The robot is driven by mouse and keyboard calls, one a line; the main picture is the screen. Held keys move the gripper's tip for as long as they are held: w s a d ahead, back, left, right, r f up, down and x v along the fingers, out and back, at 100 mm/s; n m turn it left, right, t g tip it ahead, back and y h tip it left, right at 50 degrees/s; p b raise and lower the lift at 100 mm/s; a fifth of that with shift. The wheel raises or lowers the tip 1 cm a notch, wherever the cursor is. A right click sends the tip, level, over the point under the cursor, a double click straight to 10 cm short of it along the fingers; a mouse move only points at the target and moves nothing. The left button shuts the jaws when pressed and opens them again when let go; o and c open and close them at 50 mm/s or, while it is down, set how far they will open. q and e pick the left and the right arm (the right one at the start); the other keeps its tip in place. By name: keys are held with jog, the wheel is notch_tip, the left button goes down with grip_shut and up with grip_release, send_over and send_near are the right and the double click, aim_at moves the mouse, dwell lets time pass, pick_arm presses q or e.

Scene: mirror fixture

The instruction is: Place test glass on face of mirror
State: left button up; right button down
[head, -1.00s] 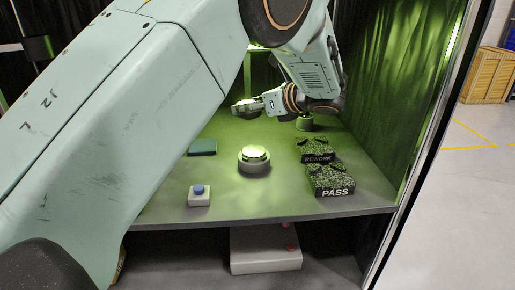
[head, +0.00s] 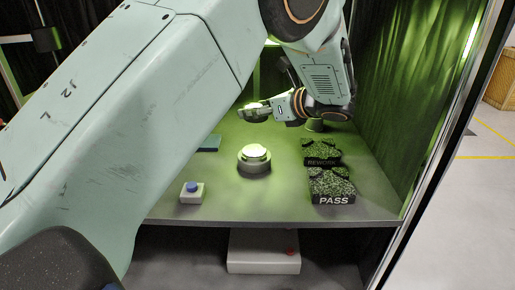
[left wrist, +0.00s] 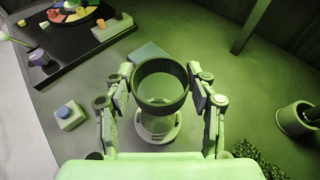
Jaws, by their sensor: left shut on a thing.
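My left gripper (left wrist: 160,90) is shut on the test glass, a dark round ring (left wrist: 162,104) with a see-through middle, held between its two fingers. In the head view the gripper (head: 256,110) is above and behind the mirror, and the glass is small there. The mirror (head: 255,152) is a bright round face on a grey round base (head: 254,168) on the table. In the left wrist view part of the mirror fixture (left wrist: 158,136) shows through and below the ring, with a gap between them. My right gripper is not in view.
REWORK (head: 321,152) and PASS (head: 331,186) blocks with speckled tops stand right of the mirror. A blue-button box (head: 192,193) is front left, a teal pad (head: 209,143) behind it. A round cup (left wrist: 295,118) stands at the back right. Table around the mirror is clear.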

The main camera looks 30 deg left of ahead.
aim_at(256, 150)
pick_arm(q)
jog(key=f, duration=0.2)
jog(key=s, duration=0.1)
jog(key=shift+d+f, duration=0.25)
jog(key=shift+f, duration=0.15)
jog(key=f, duration=0.1)
jog(key=a+f, duration=0.1)
jog(key=f, duration=0.1)
jog(key=shift+w+b, duration=0.2)
jog(key=shift+b, duration=0.2)
jog(key=f, duration=0.2)
jog(key=shift+s+d+f, duration=0.1)
jog(key=shift+d+f, duration=0.2)
jog(key=shift+s+f+b, duration=0.1)
jog(key=shift+f+b, duration=0.05)
jog(key=shift+b, duration=0.15)
jog(key=shift+a+f, duration=0.15)
jog(key=shift+a, duration=0.05)
jog(key=shift+w+f, duration=0.15)
jog(key=shift+w, duration=0.1)
jog(key=o, duration=1)
jog(key=shift+c, duration=0.2)
jog(key=o, duration=0.3)
jog(key=shift+s+d+r, duration=0.15)
jog(key=shift+s+r, duration=0.1)
jog(key=shift+o, duration=0.2)
jog(key=shift+w+f, duration=0.15)
